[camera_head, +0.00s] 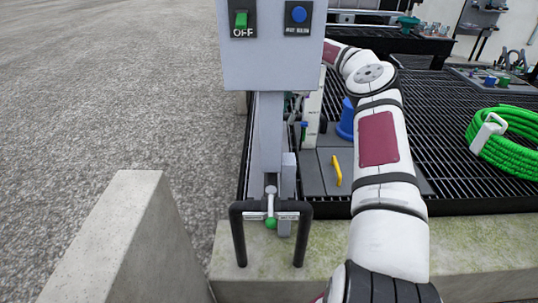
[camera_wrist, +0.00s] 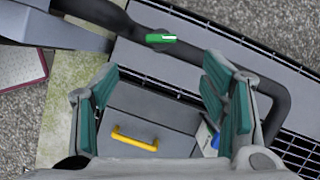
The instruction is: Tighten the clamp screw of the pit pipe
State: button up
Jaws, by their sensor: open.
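My gripper (camera_wrist: 160,95) is open in the wrist view, its two green-padded fingers wide apart with nothing between the pads. It is hidden in the head view, where my arm passes behind the grey control box. Below it lies a grey cover plate (camera_wrist: 170,105) with a yellow handle (camera_wrist: 135,138); the handle also shows in the head view (camera_head: 338,170). A dark curved bar or pipe (camera_wrist: 275,95) runs beyond the fingertips, with a small green piece (camera_wrist: 160,38) against it. I cannot make out the clamp screw or tell which part is the pit pipe.
The control box (camera_head: 270,65) has a green switch and a blue button. A black hoop guard (camera_head: 304,235) stands below it around a green-tipped lever (camera_head: 271,222). Concrete walls edge the pit.

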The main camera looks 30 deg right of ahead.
jog(key=b+x, duration=0.2)
jog(key=x, duration=1.2)
jog(key=shift+f, duration=0.3)
jog(key=shift+w, duration=0.1)
jog(key=c, duration=1.1)
